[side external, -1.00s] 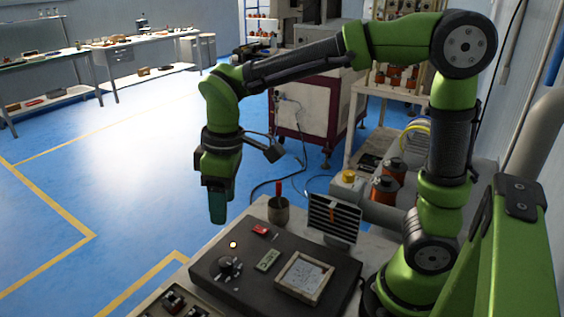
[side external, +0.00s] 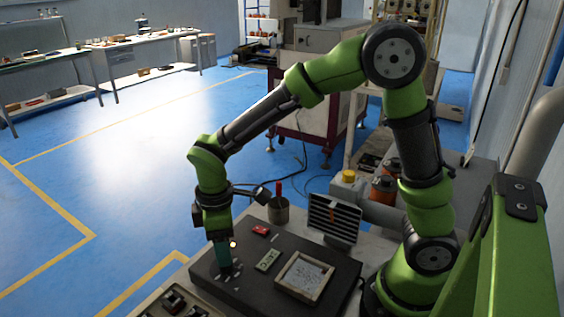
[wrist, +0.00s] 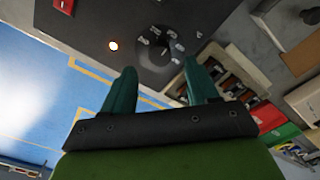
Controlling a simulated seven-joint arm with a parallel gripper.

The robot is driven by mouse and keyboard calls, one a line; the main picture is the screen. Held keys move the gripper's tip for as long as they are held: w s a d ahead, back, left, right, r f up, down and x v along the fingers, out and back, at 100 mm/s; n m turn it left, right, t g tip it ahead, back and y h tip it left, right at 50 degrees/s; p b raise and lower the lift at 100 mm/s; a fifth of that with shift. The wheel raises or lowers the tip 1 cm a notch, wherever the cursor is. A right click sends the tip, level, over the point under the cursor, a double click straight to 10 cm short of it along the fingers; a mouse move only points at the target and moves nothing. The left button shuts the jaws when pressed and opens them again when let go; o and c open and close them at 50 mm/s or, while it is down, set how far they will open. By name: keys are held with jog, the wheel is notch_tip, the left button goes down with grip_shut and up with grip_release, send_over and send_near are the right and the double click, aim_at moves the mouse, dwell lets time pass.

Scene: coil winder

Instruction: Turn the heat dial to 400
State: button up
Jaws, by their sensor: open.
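The heat dial is a dark knob (wrist: 173,47) with a ring of pale labels around it, on a dark control panel (wrist: 95,25). In the wrist view it sits beyond and between my two teal fingertips. My gripper (wrist: 160,80) is open with nothing between its fingers. In the side view my gripper (side external: 223,262) points down at the dial area of the panel (side external: 320,256) and hides most of the dial.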

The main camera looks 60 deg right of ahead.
jog(key=shift+f, duration=2.25)
jog(key=c, duration=1)
jog(key=shift+c, duration=0.2)
jog(key=shift+m, duration=0.3)
jog(key=m, duration=0.4)
jog(key=shift+m, duration=2)
jog(key=shift+r, duration=0.1)
